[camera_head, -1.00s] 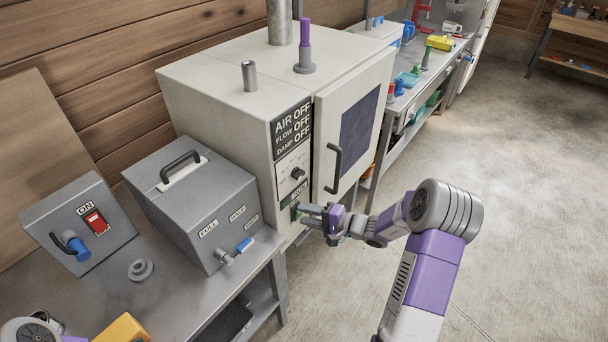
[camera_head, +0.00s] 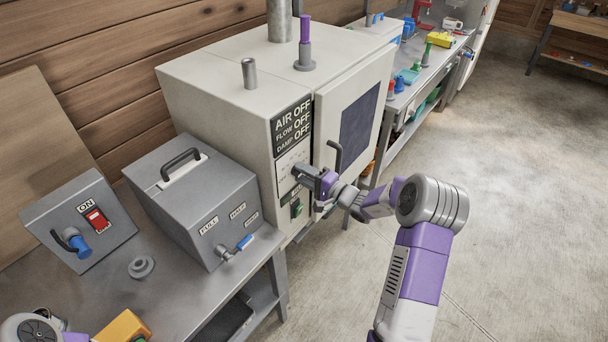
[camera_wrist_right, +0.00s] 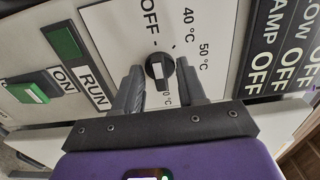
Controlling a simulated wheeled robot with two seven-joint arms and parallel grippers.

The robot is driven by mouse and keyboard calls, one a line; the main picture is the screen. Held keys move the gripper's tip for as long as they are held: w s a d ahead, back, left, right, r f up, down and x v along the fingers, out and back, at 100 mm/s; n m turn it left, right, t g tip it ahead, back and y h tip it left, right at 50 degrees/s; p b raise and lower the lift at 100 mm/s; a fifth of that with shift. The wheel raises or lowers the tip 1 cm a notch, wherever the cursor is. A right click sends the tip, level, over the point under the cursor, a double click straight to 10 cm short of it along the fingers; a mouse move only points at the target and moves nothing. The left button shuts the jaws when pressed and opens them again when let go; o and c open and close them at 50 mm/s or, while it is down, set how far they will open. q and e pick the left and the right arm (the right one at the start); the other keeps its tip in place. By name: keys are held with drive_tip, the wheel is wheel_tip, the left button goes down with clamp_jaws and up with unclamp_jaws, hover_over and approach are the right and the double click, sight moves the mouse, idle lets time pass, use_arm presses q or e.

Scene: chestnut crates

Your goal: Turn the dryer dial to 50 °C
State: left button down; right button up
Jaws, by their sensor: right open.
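The dryer (camera_head: 225,110) is a cream cabinet with a control panel beside its door. Its dial (camera_wrist_right: 159,70) is a small dark round knob with a light mark, on a white plate with OFF, 40 °C and 50 °C labels in the right wrist view; another label is partly hidden. I cannot tell exactly where the mark points. My right gripper (camera_wrist_right: 162,82) is open, with one finger on each side of the dial; contact is unclear. In the head view, the right gripper (camera_head: 300,172) is at the panel and hides the dial. My left gripper is not in view.
Below the dial is a green ON switch (camera_head: 297,208), also in the wrist view (camera_wrist_right: 30,90), near a RUN label. The door handle (camera_head: 335,160) is close to my right gripper. A grey box (camera_head: 195,200) stands left of the dryer. Floor at right is clear.

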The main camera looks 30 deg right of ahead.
drive_tip(key=c, duration=0.7)
drive_tip(key=shift+o, duration=0.2)
drive_tip(key=shift+m, duration=0.3)
drive_tip(key=m+p, duration=0.3)
drive_tip(key=m, duration=1.4)
drive_tip(key=shift+p, duration=0.4)
drive_tip(key=shift+m, duration=0.3)
